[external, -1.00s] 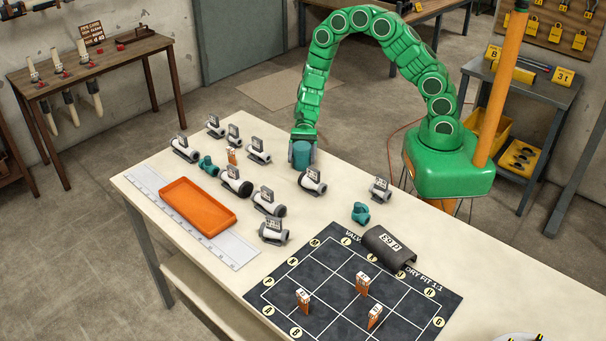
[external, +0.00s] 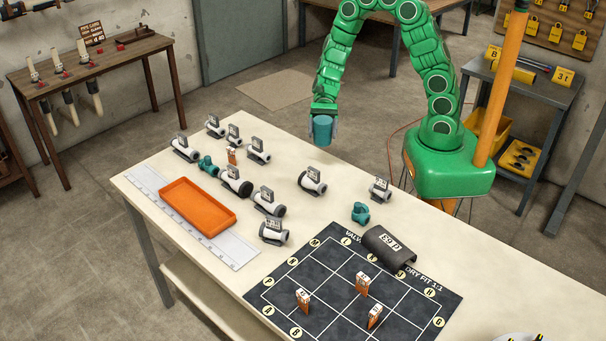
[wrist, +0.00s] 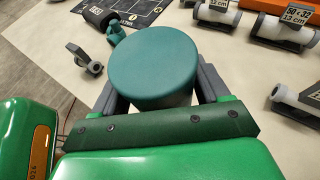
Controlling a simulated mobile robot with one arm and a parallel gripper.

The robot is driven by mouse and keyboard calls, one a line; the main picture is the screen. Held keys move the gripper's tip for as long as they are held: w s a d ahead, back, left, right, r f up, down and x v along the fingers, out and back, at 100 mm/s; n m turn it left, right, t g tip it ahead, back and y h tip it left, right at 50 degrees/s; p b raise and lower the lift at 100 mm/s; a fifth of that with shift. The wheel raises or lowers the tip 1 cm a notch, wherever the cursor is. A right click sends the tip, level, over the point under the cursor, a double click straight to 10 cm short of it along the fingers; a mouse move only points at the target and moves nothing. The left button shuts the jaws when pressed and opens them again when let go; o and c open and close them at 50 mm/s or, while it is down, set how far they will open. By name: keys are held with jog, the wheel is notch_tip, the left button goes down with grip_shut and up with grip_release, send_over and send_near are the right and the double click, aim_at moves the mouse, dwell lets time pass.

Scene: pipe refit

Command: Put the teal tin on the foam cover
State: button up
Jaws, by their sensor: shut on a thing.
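The teal tin (external: 321,131) is a short round can held upright in my gripper (external: 322,140), above the far edge of the table. In the wrist view the tin (wrist: 153,66) fills the middle, with the grey jaws on both sides of it. The foam cover (external: 388,247) is a dark grey arched piece with a white label, lying on the far edge of the black grid mat. My gripper is well to the left of it and farther back. A dark piece at the top of the wrist view (wrist: 99,15) appears to be the cover.
Several white and grey pipe fittings with tags (external: 262,200) stand on the table around an orange tray (external: 197,206). A teal fitting (external: 360,213) lies just left of the cover. Orange-and-white tagged pieces (external: 362,284) stand on the grid mat (external: 285,279).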

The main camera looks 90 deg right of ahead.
jog(key=s+r, duration=0.3)
jog(key=s, duration=0.4)
jog(key=shift+d, duration=0.25)
